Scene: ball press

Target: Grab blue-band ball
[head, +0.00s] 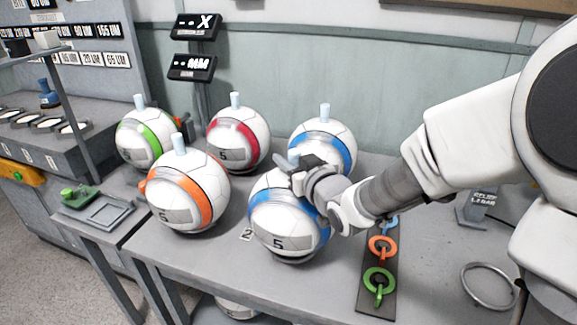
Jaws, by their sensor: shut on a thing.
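Two white balls with blue bands show in the head view. The front blue-band ball (287,232), marked 5, is under my gripper (291,168). My gripper is shut at the top of this ball, where its stem is hidden. The ball is upright at the table's front; I cannot tell whether it touches the table. The other blue-band ball (335,143) stands just behind, its pale blue stem showing, partly covered by my gripper and the front ball.
An orange-band ball (188,199) stands close left of the front ball. Red-band (247,140) and green-band (146,139) balls stand behind. Right of my gripper lie a dark strip with coloured rings (380,279) and a metal ring (488,286). The table's (212,267) front edge is near.

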